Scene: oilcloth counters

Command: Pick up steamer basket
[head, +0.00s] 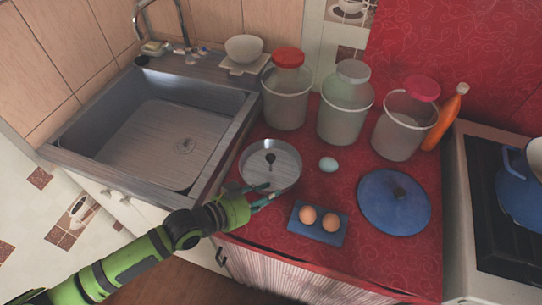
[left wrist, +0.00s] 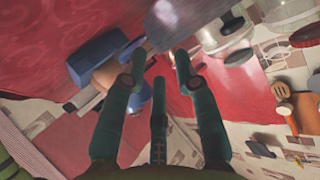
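The steamer basket (head: 270,165) is a shallow round metal dish with a small dark post in its middle. It sits on the red patterned counter beside the sink. My left gripper (head: 266,193) is at the basket's front rim, its fingers spread and nothing seen between them. I cannot tell whether a fingertip touches the rim. In the left wrist view my left gripper's (left wrist: 160,62) green fingers are apart, with a grey metal surface (left wrist: 190,22), likely the basket, just beyond the tips. My right gripper is not in view.
A blue tray (head: 298,228) with two brown eggs lies right of the gripper. A pale egg (head: 328,164) and a blue lid (head: 394,203) lie farther right. Clear containers (head: 285,105) with lids stand behind. The sink (head: 165,145) is left, the stove (head: 500,210) right.

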